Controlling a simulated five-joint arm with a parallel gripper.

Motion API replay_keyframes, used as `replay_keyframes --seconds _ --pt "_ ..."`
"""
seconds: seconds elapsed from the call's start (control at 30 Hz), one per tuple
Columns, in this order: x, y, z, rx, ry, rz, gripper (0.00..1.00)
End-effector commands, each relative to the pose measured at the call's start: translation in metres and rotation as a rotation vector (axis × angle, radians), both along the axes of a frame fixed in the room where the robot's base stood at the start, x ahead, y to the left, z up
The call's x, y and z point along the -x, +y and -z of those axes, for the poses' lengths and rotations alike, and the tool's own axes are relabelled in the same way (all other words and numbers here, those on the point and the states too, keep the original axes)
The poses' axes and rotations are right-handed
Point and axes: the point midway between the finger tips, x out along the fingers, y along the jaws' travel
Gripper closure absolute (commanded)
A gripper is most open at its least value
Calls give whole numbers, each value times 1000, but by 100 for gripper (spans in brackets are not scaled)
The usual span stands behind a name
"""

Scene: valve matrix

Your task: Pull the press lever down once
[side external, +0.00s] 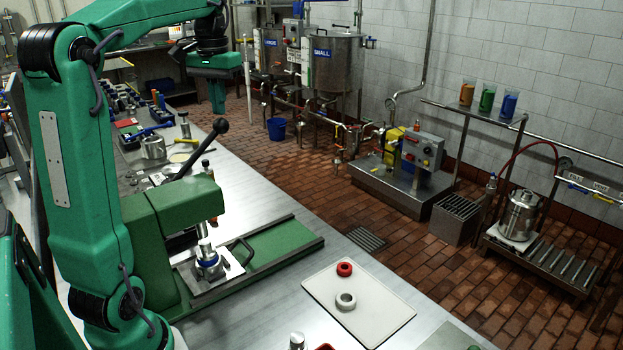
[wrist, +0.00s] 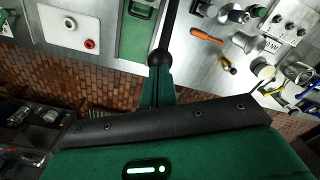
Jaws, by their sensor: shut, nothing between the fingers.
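The green press (side external: 185,212) stands on the near bench. Its dark lever (side external: 200,152) slants up to a round black knob (side external: 221,125), so the lever is raised. My gripper (side external: 218,108) points down with its fingers together and empty, close above the knob in the side view. In the wrist view, the knob (wrist: 159,57) sits right at the tip of my gripper (wrist: 157,72), and the lever (wrist: 169,22) runs up from it. I cannot tell whether they touch. A metal part with a blue ring (side external: 208,262) sits on a plate under the press ram.
A white tray (side external: 378,322) with a red ring (side external: 344,268) and a white ring (side external: 346,301) lies on the bench to the right. Behind the press are a metal pot (side external: 153,147) and loose tools. An orange-handled screwdriver (wrist: 207,35) shows in the wrist view.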

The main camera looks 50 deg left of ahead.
Motion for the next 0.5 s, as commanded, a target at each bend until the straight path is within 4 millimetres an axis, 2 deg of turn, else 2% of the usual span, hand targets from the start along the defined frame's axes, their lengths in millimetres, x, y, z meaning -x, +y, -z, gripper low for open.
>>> replay_keyframes --seconds 0.5 --pt "0 0 9 0 0 0 100"
